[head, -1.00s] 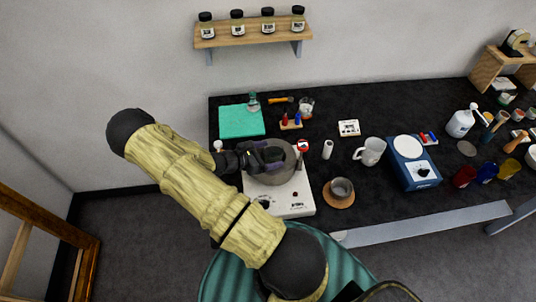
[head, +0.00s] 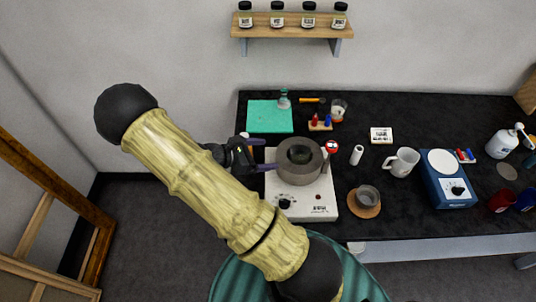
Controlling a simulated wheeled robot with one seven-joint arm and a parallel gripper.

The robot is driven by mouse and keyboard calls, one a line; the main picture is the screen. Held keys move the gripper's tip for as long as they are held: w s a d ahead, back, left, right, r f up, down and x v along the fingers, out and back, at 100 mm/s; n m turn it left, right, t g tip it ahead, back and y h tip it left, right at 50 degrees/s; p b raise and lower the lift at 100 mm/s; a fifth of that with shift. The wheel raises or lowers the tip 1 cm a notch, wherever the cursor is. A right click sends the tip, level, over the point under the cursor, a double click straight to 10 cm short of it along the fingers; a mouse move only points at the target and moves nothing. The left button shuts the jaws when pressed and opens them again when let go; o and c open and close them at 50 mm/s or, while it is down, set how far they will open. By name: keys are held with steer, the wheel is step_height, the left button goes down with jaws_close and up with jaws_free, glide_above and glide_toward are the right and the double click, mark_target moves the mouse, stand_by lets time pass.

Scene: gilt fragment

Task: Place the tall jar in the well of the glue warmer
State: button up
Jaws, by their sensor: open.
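The glue warmer (head: 326,204) is a white box with a knob on its front and a grey round pot (head: 297,174) on top. A dark round shape (head: 300,152) with a paler ring around it shows inside the pot's well. It may be the mouth of the tall jar standing in the well, but its sides are hidden and I cannot tell for sure. My gripper (head: 262,155) is just left of the pot, open and empty, its fingers pointing right toward the pot wall. I cannot tell whether a fingertip touches the pot.
A small white cylinder (head: 356,155) stands near the pot.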

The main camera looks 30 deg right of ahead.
stand_by(0.4)
steer(key=s+a+r+m+t+y, duration=0.2)
steer(key=s+a+r+m+y, duration=0.2)
steer(key=a+r+m+y, duration=0.2)
steer(key=s+a+r+m+t+y, duration=0.2)
steer(key=s+a+r+m+y, duration=0.2)
steer(key=a+r+m+y, duration=0.3)
steer(key=m, duration=0.3)
steer(key=shift+s+a+t, duration=0.2)
steer(key=shift+s+t, duration=0.1)
steer(key=shift+t, duration=0.1)
steer(key=shift+f+b, duration=0.2)
steer(key=shift+b, duration=0.1)
steer(key=shift+r, duration=0.1)
steer(key=shift+c, duration=0.2)
